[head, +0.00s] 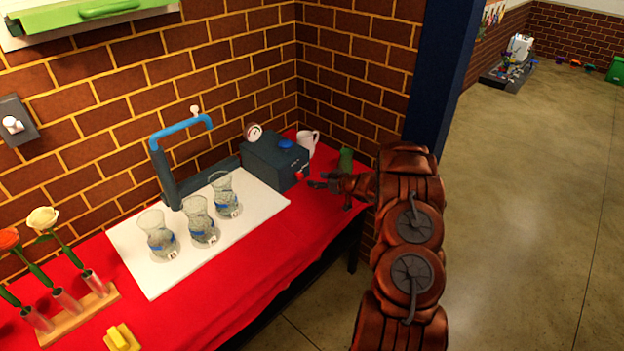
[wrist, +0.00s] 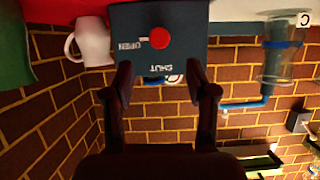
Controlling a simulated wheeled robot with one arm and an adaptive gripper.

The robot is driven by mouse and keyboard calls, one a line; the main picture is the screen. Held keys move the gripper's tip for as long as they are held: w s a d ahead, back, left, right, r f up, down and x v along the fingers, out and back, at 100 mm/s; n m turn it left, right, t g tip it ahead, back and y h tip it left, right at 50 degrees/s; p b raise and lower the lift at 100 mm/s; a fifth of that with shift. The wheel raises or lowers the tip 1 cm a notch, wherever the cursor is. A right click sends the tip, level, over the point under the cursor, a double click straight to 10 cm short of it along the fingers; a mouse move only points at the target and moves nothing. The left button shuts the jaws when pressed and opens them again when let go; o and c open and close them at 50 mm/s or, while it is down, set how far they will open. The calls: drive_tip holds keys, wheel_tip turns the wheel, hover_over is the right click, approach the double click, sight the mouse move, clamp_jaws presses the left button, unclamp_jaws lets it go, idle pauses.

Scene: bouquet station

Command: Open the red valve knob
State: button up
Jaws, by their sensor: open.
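The red valve knob (wrist: 159,37) is on the front face of a dark grey box (wrist: 185,18), which shows upside down in the wrist view. White words OPEN and SHUT are on the face beside the knob. Which word the knob points at is hard to tell. The knob also shows small in the head view (head: 299,174), on the box (head: 262,160). My gripper (head: 318,183) is in front of the box, to the right of the knob. In the wrist view my gripper (wrist: 159,82) is open and empty, its fingers apart from the knob.
Three glass vases (head: 200,222) stand on a white board (head: 150,285) beneath a blue spout (head: 182,128). A white mug (head: 309,140) and a green item (head: 345,160) are beside the box. A flower rack (head: 80,315) is at left on the red cloth (head: 215,300).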

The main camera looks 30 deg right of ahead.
drive_tip(key=shift+v, duration=1.4)
wheel_tip(320, 180, up, 12)
drive_tip(key=w+m+g+h, duration=0.1)
drive_tip(key=g+h, duration=0.1)
drive_tip(key=h, duration=0.3)
drive_tip(key=s+a+r+m+g+h, duration=0.25)
drive_tip(key=s+a+r+g, duration=0.2)
drive_tip(key=s+r, duration=0.3)
drive_tip(key=s+a+r+g+y, duration=0.1)
drive_tip(key=s+a+g, duration=0.1)
drive_tip(key=s+a, duration=0.8)
drive_tip(key=s+a+r+g+y, duration=0.2)
drive_tip(key=s+a, duration=0.9)
drive_tip(key=s, duration=0.7)
drive_tip(key=s+a+r+n+g+y, duration=0.1)
drive_tip(key=s+a+g, duration=0.3)
drive_tip(key=s+a, duration=0.6)
drive_tip(key=s, duration=0.4)
drive_tip(key=shift+s+a+r, duration=0.15)
drive_tip(key=shift+s+a, duration=0.15)
drive_tip(key=shift+s, duration=0.05)
